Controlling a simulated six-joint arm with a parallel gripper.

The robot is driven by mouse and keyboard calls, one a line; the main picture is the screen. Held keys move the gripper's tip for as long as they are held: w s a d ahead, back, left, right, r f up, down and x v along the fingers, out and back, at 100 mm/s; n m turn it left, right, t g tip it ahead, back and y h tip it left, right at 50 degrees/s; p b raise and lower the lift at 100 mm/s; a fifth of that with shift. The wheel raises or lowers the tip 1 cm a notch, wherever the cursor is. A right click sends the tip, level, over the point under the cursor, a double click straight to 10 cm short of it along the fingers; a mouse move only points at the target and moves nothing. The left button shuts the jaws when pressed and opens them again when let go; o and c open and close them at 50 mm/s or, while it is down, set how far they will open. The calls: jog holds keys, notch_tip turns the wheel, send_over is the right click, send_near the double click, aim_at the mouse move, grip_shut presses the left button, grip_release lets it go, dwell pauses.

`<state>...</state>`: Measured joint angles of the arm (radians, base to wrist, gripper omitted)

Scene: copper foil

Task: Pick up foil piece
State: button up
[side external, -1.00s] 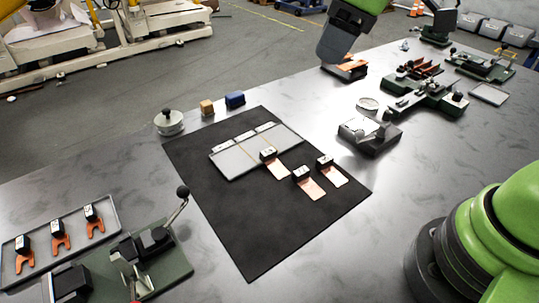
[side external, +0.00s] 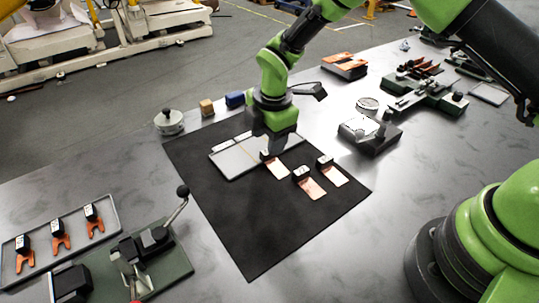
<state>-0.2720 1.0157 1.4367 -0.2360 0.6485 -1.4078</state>
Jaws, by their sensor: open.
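Several copper foil pieces with black blocks on them lie on the black mat (side external: 240,235). The left foil piece (side external: 279,171) sits at the lower right edge of the grey plate (side external: 232,160), its block partly hidden by my gripper. The middle foil piece (side external: 312,188) and the right foil piece (side external: 335,176) lie on the mat to its right. My gripper (side external: 268,152) points down over the plate's right part, at the left foil piece's block. It is open; its fingertips are small here, and I cannot tell whether they touch the block.
A grey tray (side external: 112,222) at the lower left holds orange forked pieces with black blocks. A green lever press (side external: 150,255) stands beside it. A copper stack (side external: 345,66) and metal fixtures (side external: 370,134) stand to the right. The mat's front is clear.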

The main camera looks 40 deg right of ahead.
aim_at(275, 162)
jog(key=f, duration=0.3)
jog(key=w+f, duration=0.1)
jog(key=f, duration=0.1)
jog(key=shift+d, duration=0.15)
grip_shut()
